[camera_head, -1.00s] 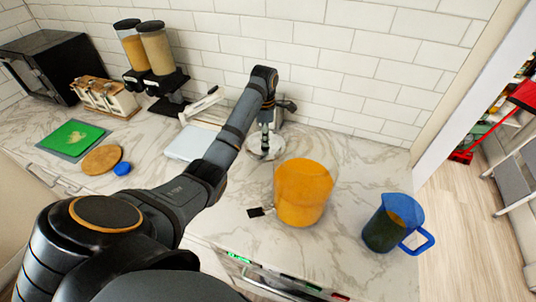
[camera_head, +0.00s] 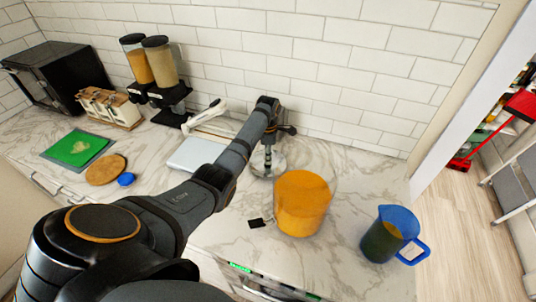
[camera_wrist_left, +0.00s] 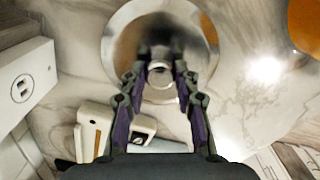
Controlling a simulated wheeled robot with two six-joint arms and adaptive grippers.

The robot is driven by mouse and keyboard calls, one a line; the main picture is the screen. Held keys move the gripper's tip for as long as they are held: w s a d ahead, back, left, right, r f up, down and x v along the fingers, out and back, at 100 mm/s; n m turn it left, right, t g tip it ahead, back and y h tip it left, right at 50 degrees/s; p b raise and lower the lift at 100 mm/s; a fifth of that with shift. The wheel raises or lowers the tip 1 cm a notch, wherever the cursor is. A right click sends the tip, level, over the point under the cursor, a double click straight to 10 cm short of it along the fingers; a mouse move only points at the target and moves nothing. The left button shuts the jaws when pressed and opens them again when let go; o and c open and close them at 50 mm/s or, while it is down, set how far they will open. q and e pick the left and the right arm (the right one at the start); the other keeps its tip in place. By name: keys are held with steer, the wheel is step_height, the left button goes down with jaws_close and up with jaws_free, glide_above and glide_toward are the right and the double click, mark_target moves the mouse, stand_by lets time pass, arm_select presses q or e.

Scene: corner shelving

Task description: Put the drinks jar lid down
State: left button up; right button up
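The drinks jar lid (camera_head: 268,164) is a round, shiny, see-through or metallic disc, just left of and behind the orange-filled drinks jar (camera_head: 302,205). My left gripper (camera_head: 268,143) points down over it. In the left wrist view the lid (camera_wrist_left: 118,45) shows its knob between the two fingertips of the left gripper (camera_wrist_left: 160,72), with the pads close on both sides of the knob. The lid is at or very close to the counter; I cannot tell whether it touches. The jar stands upright with its top uncovered. My right gripper is out of view.
A blue pitcher (camera_head: 392,236) stands right of the jar. A white scale-like appliance (camera_head: 197,153) is left of the lid, and dispensers (camera_head: 165,75) stand farther left. The tiled wall is close behind.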

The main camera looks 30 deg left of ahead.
arm_select(q)
steer(key=o, duration=0.4)
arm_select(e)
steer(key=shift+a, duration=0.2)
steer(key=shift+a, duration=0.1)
arm_select(q)
steer(key=shift+r, duration=0.25)
step_height(320, 180, up, 12)
steer(key=shift+f+b, duration=0.1)
steer(key=shift+b, duration=0.45)
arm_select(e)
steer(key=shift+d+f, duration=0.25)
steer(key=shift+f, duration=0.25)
